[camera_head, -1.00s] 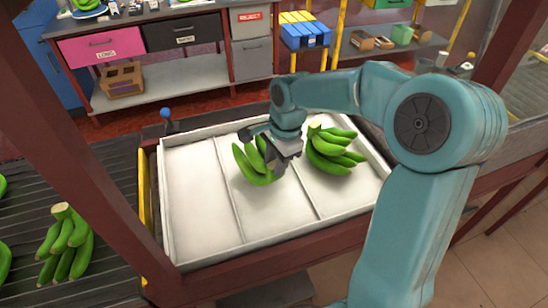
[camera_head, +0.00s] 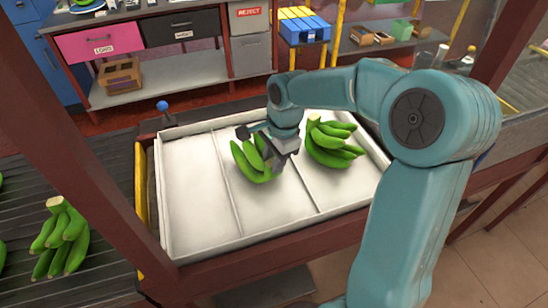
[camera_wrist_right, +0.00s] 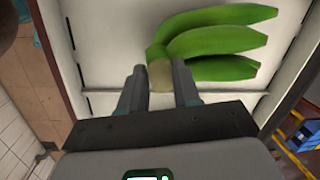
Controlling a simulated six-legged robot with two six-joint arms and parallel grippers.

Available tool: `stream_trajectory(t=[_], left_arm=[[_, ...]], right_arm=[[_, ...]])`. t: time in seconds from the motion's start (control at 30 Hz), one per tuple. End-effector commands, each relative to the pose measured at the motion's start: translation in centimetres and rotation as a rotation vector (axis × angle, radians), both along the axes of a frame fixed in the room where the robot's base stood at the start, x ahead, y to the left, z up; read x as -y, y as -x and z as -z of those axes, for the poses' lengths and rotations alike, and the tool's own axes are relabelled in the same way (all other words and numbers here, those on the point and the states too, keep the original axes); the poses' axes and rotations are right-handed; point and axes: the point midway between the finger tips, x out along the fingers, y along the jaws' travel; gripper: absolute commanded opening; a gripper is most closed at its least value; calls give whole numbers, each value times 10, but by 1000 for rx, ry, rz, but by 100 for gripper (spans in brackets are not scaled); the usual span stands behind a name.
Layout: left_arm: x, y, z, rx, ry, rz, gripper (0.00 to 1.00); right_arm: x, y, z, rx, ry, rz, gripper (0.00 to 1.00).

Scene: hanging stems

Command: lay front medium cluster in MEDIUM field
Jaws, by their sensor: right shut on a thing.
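My right gripper (camera_head: 284,150) is shut on the stem end of a green banana cluster (camera_head: 253,168). In the head view the cluster is in the middle field of a white three-field tray (camera_head: 195,205), close to the tray floor. I cannot tell whether it bears fully on the floor. In the right wrist view the cluster (camera_wrist_right: 215,43) extends up and right from the crown between my two fingers (camera_wrist_right: 158,90). The gripper hides part of the cluster in the head view. My left gripper is not in view.
Another green cluster (camera_head: 333,143) lies in the tray's right field. The left field is empty. More clusters (camera_head: 62,238) lie on the dark conveyor (camera_head: 110,190) at left. A reddish-brown post crosses the left side. A bench with drawers (camera_head: 100,42) stands behind.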

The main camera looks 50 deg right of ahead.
Motion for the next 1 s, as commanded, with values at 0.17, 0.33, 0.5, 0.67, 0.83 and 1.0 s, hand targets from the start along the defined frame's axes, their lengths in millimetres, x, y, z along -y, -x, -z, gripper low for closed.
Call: stream_trajectory(t=[0.17, 0.33, 0.5, 0.67, 0.83, 1.0], left_arm=[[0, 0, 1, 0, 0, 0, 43], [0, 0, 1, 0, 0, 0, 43], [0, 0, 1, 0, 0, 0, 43], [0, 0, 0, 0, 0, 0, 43], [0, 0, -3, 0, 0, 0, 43], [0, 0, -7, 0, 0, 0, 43]], right_arm=[[1, -1, 0, 5, 2, 1, 55], [0, 0, 1, 3, 1, 0, 62], [0, 1, 1, -3, -1, 0, 62], [2, 2, -20, 4, 2, 1, 62], [4, 8, -64, 7, 2, 0, 62], [7, 15, -109, 6, 2, 0, 62]])
